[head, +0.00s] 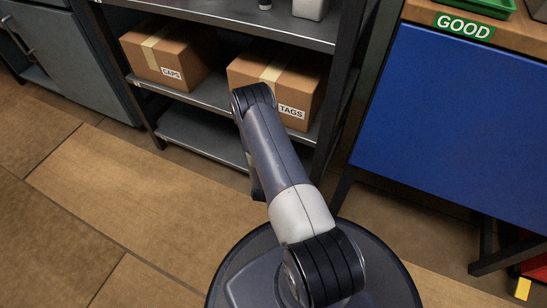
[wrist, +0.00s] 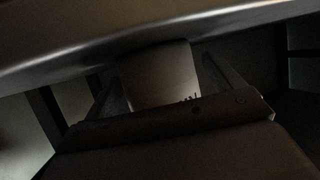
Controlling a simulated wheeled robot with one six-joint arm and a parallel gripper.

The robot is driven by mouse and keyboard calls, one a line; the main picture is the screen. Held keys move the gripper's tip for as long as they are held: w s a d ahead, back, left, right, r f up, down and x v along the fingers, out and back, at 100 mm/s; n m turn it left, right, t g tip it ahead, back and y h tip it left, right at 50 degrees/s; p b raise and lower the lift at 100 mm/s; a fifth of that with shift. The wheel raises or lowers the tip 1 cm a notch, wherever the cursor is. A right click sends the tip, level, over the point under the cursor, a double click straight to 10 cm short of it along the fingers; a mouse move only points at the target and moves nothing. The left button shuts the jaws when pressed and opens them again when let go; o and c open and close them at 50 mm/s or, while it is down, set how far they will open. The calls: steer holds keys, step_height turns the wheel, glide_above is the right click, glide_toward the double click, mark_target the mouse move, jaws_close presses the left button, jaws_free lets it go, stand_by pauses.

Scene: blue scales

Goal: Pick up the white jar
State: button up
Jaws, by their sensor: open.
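In the wrist view a pale, rounded jar (wrist: 160,72), dim in shadow, looks like the white jar. Part of some dark lettering shows low on its right side. My gripper (wrist: 158,84) is open, with one finger on each side of the jar; I cannot tell whether either finger touches it. The gripper body hides the jar's near end. In the head view my arm reaches to the shelf unit and hides the gripper, and this jar cannot be made out there.
A metal shelf edge (wrist: 130,38) crosses close above the jar. The shelf unit holds a CAPS box (head: 165,55) and a TAGS box (head: 300,85). A pale container (head: 310,9) stands on the upper board. A blue-fronted bench (head: 450,110) is at right; open floor lies left.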

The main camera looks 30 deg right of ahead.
steer(key=c, duration=1.1)
steer(key=shift+r, duration=0.1)
steer(key=shift+c, duration=0.2)
